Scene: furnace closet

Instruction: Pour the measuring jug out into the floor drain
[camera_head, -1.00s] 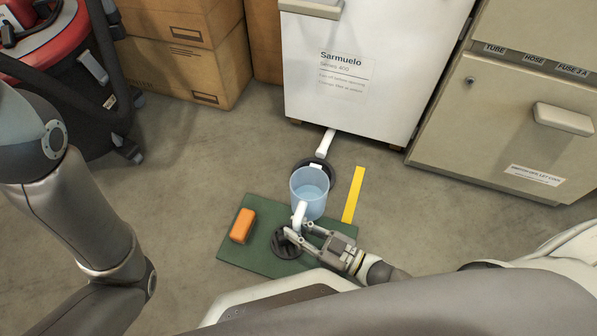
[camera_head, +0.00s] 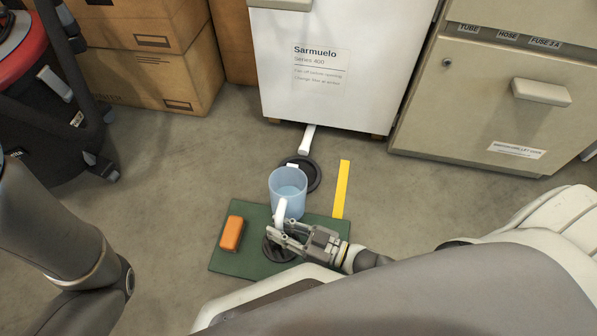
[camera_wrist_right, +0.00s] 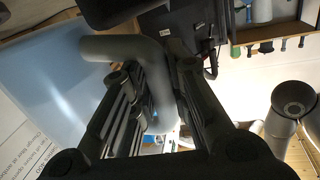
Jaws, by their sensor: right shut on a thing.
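The measuring jug (camera_head: 288,184) is translucent blue with a white handle (camera_head: 280,214), and a pale liquid shows inside. It looks about upright. My right gripper (camera_head: 285,232) is shut on the handle, at the jug's near side. In the right wrist view the jug (camera_wrist_right: 45,75) fills the left side, with its handle (camera_wrist_right: 115,48) between the fingers. The floor drain (camera_head: 314,177) is a dark round ring just behind and right of the jug, which hides part of it. I cannot tell the jug's height above the floor. My left gripper is not in view.
A white pipe (camera_head: 307,139) runs from under the white furnace (camera_head: 345,95) towards the drain. A yellow strip (camera_head: 341,188) lies right of it. A green mat (camera_head: 228,262) holds an orange block (camera_head: 232,233) and a dark round object (camera_head: 280,252). Boxes (camera_head: 150,75) stand back left.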

